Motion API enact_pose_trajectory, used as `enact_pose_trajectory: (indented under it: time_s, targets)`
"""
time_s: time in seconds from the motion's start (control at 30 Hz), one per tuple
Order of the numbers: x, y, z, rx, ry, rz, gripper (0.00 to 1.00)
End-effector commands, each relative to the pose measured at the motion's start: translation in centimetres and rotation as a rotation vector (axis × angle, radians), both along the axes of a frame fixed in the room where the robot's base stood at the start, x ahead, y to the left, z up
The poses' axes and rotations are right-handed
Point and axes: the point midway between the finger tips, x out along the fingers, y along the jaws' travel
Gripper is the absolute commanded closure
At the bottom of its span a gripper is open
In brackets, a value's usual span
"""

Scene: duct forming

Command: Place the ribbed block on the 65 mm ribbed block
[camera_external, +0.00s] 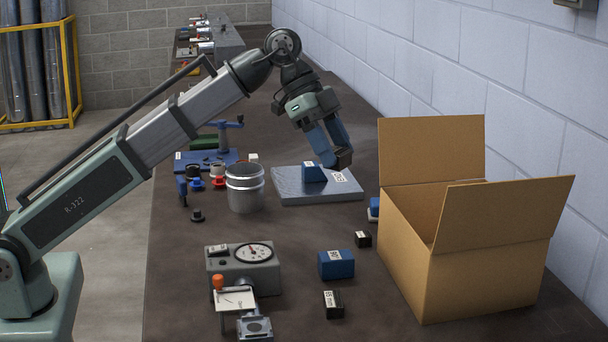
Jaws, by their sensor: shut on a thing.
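My gripper (338,156) reaches down from the upper middle on blue fingers. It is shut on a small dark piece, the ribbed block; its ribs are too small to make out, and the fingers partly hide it. It is held above a grey plate (290,197), just right of and above a blue block (313,173) with a white label. That blue block stands on the plate; a gap to the held piece is hard to judge. Another labelled blue block (336,265) stands on the bench in front. I cannot read which label says 65.
An open cardboard box (470,260) stands at the right. Small dark labelled blocks (333,304) (363,239) lie left of it. A metal can (245,188) stands left of the plate, and a dial gauge (242,265) in front. A blue vise-like fixture (210,158) is behind.

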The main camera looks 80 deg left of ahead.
Motion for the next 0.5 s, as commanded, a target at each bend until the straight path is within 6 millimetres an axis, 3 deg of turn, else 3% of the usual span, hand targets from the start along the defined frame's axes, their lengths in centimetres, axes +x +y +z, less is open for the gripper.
enact_pose_trajectory:
  time_s: [0.2,0.5]
  targets:
    - [-0.3,0.0,-6.6,-0.001,0.003,0.001,0.88]
    - [-0.2,0.0,-14.2,0.0,0.002,0.0,0.88]
